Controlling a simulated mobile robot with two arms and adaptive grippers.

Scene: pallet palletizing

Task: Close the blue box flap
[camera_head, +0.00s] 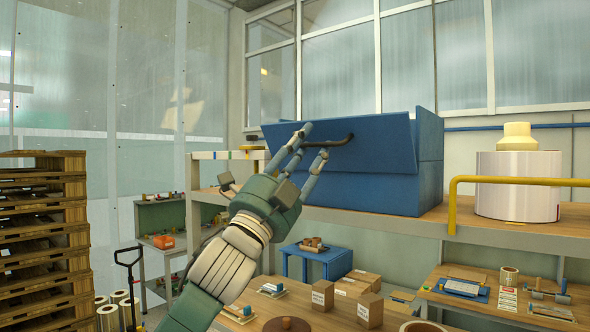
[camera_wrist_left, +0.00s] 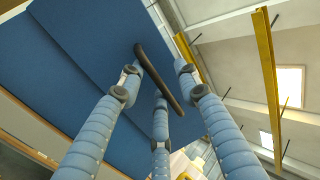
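The blue box (camera_head: 430,165) stands on a wooden shelf, and its front flap (camera_head: 385,145) slants away from the box's front face. A dark bar handle (camera_head: 338,141) is fixed on the flap. My left gripper (camera_head: 314,141) is at the handle's left part, with its fingers spread apart. In the left wrist view, the handle (camera_wrist_left: 153,72) runs between the three fingers of the left gripper (camera_wrist_left: 160,85), with the blue flap (camera_wrist_left: 75,60) behind. The fingers are not visibly closed on the handle. My right gripper is in neither view.
A white roll (camera_head: 519,185) and a yellow rail (camera_head: 453,205) are right of the box on the shelf (camera_head: 410,214). Stacked pallets (camera_head: 45,240) stand at the left. Below are a table with small cartons (camera_head: 370,310) and a blue stool (camera_head: 335,258).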

